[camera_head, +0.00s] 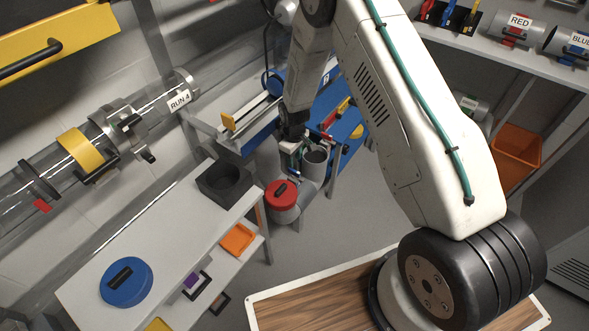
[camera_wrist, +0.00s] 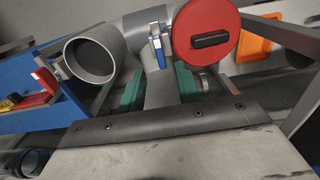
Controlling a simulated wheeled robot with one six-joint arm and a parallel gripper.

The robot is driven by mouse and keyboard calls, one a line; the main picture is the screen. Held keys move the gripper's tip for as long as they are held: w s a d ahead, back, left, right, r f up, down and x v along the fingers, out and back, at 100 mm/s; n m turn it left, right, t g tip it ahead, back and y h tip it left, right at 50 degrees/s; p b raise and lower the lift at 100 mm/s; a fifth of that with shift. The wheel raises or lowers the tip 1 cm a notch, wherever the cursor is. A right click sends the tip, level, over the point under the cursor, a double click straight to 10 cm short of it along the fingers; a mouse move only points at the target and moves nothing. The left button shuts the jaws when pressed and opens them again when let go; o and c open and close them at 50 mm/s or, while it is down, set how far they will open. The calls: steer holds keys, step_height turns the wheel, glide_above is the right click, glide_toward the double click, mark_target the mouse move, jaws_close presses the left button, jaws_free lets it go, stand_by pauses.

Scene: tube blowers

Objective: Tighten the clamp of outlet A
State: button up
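A grey branched pipe has an open outlet (camera_wrist: 90,60) on the left and an outlet shut by a red cap (camera_wrist: 206,35) with a black grip on the right. A clamp lever (camera_wrist: 158,48), blue and silver, stands upright between them. The open outlet (camera_head: 315,161) and red cap (camera_head: 282,194) also show in the head view. My gripper (camera_wrist: 158,88) has two green-padded fingers standing apart, with the grey pipe stem seen between them. In the head view my gripper (camera_head: 291,147) is just above the outlets. No letter on either outlet is readable.
A blue bench (camera_head: 349,125) with red and yellow parts stands beside the outlets. A white table (camera_head: 165,235) at the left bears a blue cap (camera_head: 126,282) and a black square holder (camera_head: 224,183). An orange bin (camera_head: 515,145) is at the right. Grey floor is clear between.

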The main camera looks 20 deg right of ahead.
mark_target(294, 170)
step_height(294, 170, down, 7)
steer(key=shift+r, duration=0.2)
jaws_close()
